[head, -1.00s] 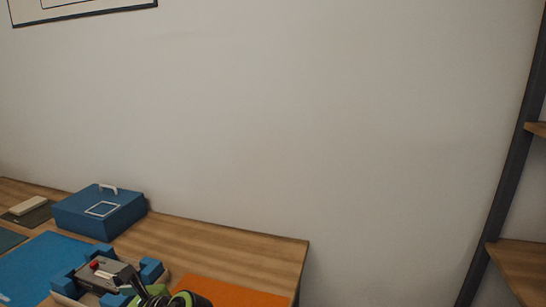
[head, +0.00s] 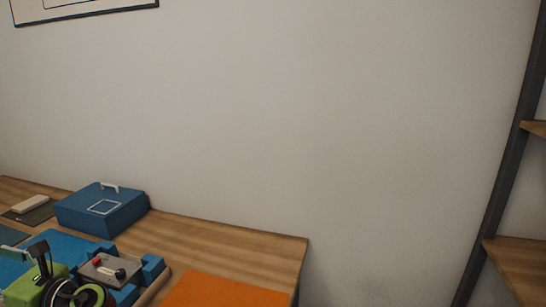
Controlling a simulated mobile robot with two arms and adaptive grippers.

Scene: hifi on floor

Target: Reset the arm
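Part of an arm of mine, green and black with a round black joint, shows at the bottom left edge. It seems to be my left arm. A dark upright part (head: 40,262) at its end may be the gripper; whether its fingers are open or shut cannot be made out. No held object is visible. It is in front of a blue mat, left of a grey device (head: 88,271) with a red knob and a dark knob, seated among blue blocks (head: 152,268). My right gripper is not in view.
A blue box (head: 100,210) with a white handle stands at the back of the wooden table (head: 240,246). An orange mat (head: 225,292) lies at the front right. A dark tray with a pale block (head: 30,204) is at far left. A shelf (head: 515,265) stands at right.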

